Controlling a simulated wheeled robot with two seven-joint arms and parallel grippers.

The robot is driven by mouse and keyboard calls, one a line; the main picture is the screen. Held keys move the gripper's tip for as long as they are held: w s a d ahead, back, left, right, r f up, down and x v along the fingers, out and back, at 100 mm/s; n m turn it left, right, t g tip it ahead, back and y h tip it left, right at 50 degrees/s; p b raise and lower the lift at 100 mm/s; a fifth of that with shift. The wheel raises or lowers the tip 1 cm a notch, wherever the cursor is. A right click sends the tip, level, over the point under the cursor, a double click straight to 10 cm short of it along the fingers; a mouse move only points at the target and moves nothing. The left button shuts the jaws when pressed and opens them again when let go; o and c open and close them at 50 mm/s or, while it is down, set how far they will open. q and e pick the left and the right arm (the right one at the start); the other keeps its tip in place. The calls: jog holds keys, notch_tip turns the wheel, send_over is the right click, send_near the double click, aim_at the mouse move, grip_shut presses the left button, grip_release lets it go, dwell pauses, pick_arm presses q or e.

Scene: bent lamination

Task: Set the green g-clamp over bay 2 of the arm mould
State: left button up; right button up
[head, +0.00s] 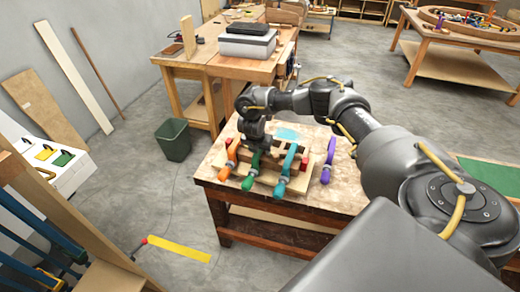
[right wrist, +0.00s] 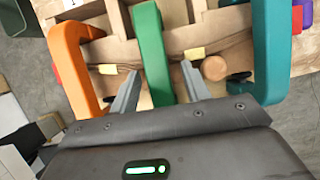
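The green g-clamp (head: 250,172) is over the wooden arm mould (head: 272,182), between the orange and teal clamps. Its green frame (right wrist: 149,45) runs across the mould's wooden bars in the right wrist view. My right gripper (head: 257,143) is above it, pointing down. In the right wrist view the right gripper's two fingers (right wrist: 160,67) stand apart, one on each side of the green frame, with a gap at least on the right. The clamp's lower end is hidden behind the gripper body. Small yellow labels (right wrist: 195,54) show on the mould; I cannot read them. My left gripper is out of view.
An orange clamp (head: 230,155) and a teal clamp (head: 290,172) stand close on either side. A purple clamp (head: 328,160) is at the right. The bench top (head: 345,185) is bare at its right front. A green bin (head: 173,140) stands on the floor.

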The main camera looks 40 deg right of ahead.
jog(key=b+v, duration=0.1)
jog(key=v, duration=0.3)
jog(key=shift+a+r, duration=0.1)
jog(key=shift+r, duration=0.05)
jog(key=p+v, duration=0.1)
jog(key=v, duration=0.5)
jog(key=shift+s+r, duration=0.1)
jog(key=shift+r, duration=0.1)
jog(key=p+v, duration=0.5)
jog(key=v, duration=0.1)
dwell(0.8)
